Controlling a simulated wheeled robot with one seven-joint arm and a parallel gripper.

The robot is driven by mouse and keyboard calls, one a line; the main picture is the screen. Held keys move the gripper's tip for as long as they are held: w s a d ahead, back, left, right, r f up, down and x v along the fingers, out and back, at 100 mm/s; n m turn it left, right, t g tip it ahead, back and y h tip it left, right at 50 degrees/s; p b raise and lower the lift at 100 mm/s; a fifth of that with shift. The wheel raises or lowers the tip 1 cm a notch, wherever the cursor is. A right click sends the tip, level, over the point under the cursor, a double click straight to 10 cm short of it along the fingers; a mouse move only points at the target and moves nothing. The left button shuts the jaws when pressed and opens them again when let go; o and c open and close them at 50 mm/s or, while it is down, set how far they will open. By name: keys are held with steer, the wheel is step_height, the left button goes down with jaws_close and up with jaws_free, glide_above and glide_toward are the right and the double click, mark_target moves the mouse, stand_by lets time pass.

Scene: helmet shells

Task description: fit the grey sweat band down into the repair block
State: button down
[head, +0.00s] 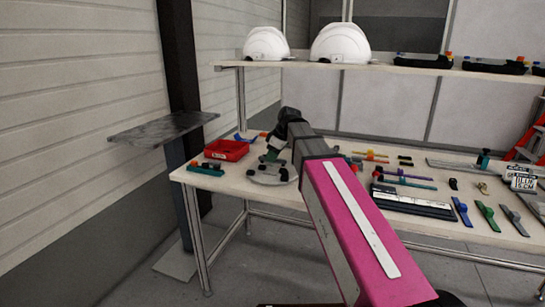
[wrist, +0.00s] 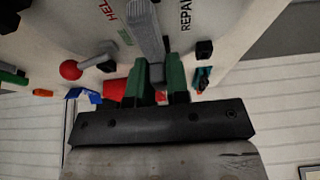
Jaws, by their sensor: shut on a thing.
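My gripper (wrist: 161,84) has green fingers and is shut on the grey sweat band (wrist: 150,35), a ribbed grey strip that runs away from the fingertips in the wrist view. In the head view my gripper (head: 271,155) is low over a pale round plate (head: 268,177) at the left of the workbench. Lettering beginning "REPAIR" shows beside the band on the pale surface. A small black block (wrist: 204,48) sits near that lettering, right of the fingers. I cannot tell whether it is the repair block, or whether the band touches any block.
A red tray (head: 226,149) stands left of the plate. A red ball knob on a grey lever (wrist: 71,70) is left of the fingers. Coloured strips and tools cover the bench's right side. White helmets (head: 340,44) stand on the shelf behind.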

steer(key=shift+f, duration=1.2)
steer(key=c, duration=1)
jaws_free()
steer(key=shift+r, duration=0.1)
steer(key=v, duration=1)
steer(key=shift+d+r, duration=0.15)
steer(key=shift+r, duration=0.2)
